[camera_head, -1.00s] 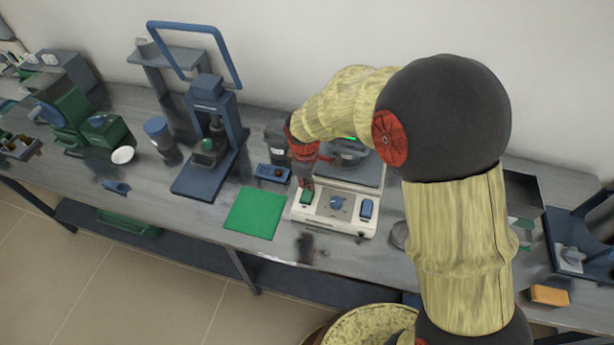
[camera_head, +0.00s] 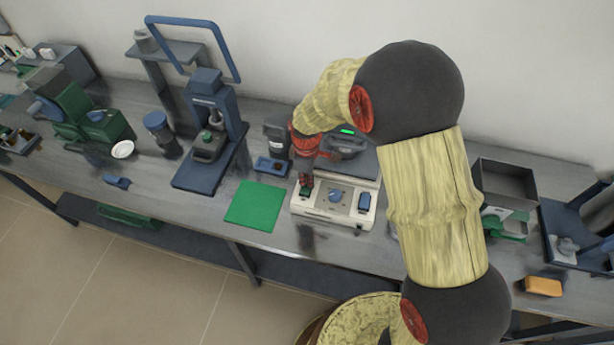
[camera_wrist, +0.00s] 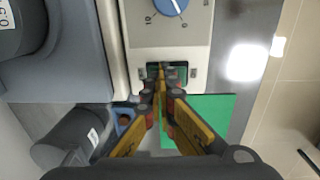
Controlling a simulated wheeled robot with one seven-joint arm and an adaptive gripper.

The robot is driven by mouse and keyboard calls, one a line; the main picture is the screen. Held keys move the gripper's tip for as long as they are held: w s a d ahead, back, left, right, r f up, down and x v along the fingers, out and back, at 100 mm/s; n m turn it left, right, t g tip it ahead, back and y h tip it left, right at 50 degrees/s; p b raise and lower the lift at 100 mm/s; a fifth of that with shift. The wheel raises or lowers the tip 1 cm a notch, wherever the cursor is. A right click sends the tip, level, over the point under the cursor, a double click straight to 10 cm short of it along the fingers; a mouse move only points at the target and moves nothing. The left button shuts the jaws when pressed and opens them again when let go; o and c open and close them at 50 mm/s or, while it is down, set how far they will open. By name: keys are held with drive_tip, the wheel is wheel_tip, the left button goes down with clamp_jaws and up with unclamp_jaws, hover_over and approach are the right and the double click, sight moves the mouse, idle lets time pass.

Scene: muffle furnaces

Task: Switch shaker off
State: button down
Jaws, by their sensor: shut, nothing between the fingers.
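The shaker is a beige box (camera_head: 322,208) with a dark platform behind it, near the middle of the bench. My gripper (camera_head: 306,182) is shut and empty, pointing down at the green switch. In the wrist view my fingertips (camera_wrist: 163,82) lie over the green switch (camera_wrist: 152,73) and hide much of it. I cannot tell whether they touch it. The knob (camera_wrist: 169,4) shows beside a printed dial.
A green mat (camera_head: 255,205) lies left of the shaker, with a small blue item (camera_head: 271,166) behind it. A blue press (camera_head: 212,125) stands further left. A grey tray (camera_head: 505,183) and an orange block (camera_head: 543,286) are at the right.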

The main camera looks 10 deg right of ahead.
drive_tip(key=shift+s, duration=0.25)
drive_tip(key=shift+s+a, duration=0.35)
drive_tip(key=shift+s, duration=0.25)
drive_tip(key=shift+r+p, duration=0.5)
drive_tip(key=shift+r, duration=0.1)
wheel_tip(320, 180, up, 13)
drive_tip(key=s+p, duration=0.1)
drive_tip(key=p, duration=0.2)
drive_tip(key=shift+s+a+f+p, duration=0.15)
drive_tip(key=shift+s+a+p, duration=0.15)
drive_tip(key=shift+s+a, duration=0.1)
